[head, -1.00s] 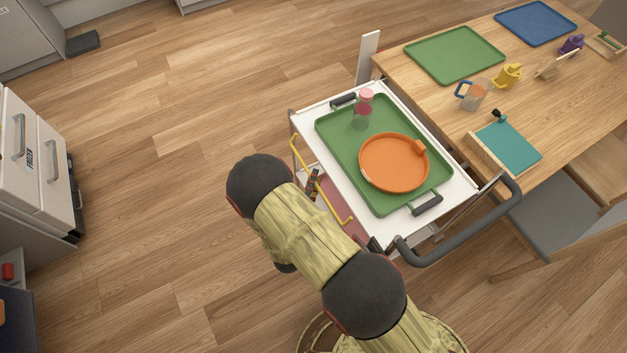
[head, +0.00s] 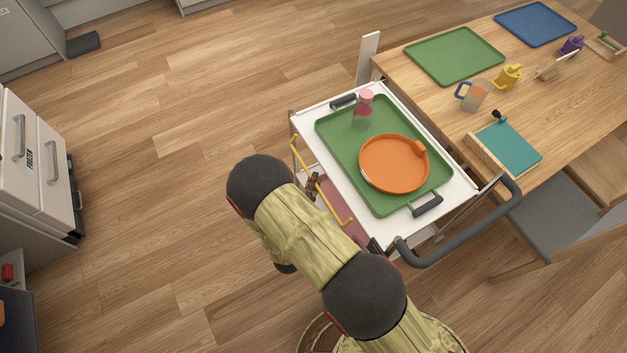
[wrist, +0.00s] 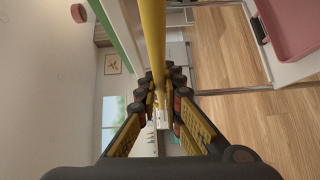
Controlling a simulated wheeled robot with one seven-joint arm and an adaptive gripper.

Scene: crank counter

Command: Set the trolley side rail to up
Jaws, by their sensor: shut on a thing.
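The trolley (head: 459,187) has a white top, and its side rail (head: 335,203) is a yellow bar along the left long side. In the head view the rail lies just outside the top's edge; its exact height is hard to tell. My gripper (head: 313,184) is at the middle of the rail, partly hidden behind my arm. In the wrist view the yellow rail (wrist: 153,35) runs down between the fingers of my gripper (wrist: 164,82), which are shut on it.
On the trolley top, a green tray (head: 332,137) holds an orange round dish (head: 393,165) and a pink-topped bottle (head: 363,110). A dark push handle (head: 455,247) is at the near end. A wooden table (head: 415,85) adjoins the right side. Open floor lies left.

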